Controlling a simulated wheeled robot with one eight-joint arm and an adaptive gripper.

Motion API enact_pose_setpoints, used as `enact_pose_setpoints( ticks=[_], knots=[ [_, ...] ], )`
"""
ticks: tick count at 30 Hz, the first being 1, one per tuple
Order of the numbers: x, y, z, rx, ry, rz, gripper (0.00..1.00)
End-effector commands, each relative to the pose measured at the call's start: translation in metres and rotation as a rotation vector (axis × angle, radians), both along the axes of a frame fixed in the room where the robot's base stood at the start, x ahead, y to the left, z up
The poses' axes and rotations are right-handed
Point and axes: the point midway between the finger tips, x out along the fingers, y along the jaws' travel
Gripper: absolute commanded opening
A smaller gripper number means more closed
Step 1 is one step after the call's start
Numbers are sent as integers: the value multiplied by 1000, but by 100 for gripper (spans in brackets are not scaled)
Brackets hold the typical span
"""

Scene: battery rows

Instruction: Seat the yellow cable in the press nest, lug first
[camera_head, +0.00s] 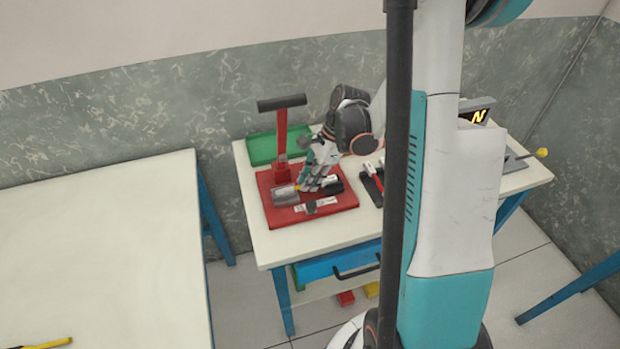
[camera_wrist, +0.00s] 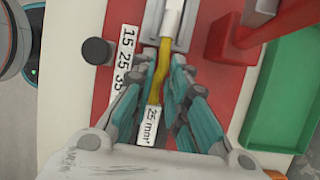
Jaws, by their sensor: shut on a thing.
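My gripper (camera_wrist: 164,74) is shut on the yellow cable (camera_wrist: 162,68), with a finger on each side of it. A white tag reading 25 mm² (camera_wrist: 151,124) hangs on the cable between the fingers. The cable's pale front end (camera_wrist: 173,18) points away from my gripper and lies in line with the grey press nest (camera_wrist: 154,18). How deep it sits, I cannot tell. In the head view, my gripper (camera_head: 313,183) is low over the red press base (camera_head: 340,203), just right of the grey nest (camera_head: 285,196), and hides most of the cable.
The red press post (camera_head: 282,140) with its dark handle (camera_head: 281,102) rises behind the nest. A green tray (camera_head: 262,149) lies behind the base. A size strip (camera_wrist: 126,50) and black knob (camera_wrist: 97,51) are left of the nest in the wrist view. A table (camera_head: 100,250) at left is mostly bare.

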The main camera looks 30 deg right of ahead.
Motion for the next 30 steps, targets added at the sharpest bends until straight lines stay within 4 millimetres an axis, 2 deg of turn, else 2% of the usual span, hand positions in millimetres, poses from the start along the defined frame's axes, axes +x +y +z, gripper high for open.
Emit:
enact_pose_setpoints(
  ticks=[5,6,9,22,26,30],
  knots=[
    [0,0,0,0,0,0,0],
    [0,0,0,0,0,0,19],
    [0,0,0,0,0,0,38],
    [-1,-2,6,0,0,0,38],
    [-3,-9,22,0,0,-2,38],
    [-6,-20,49,0,0,-2,38]
  ],
)
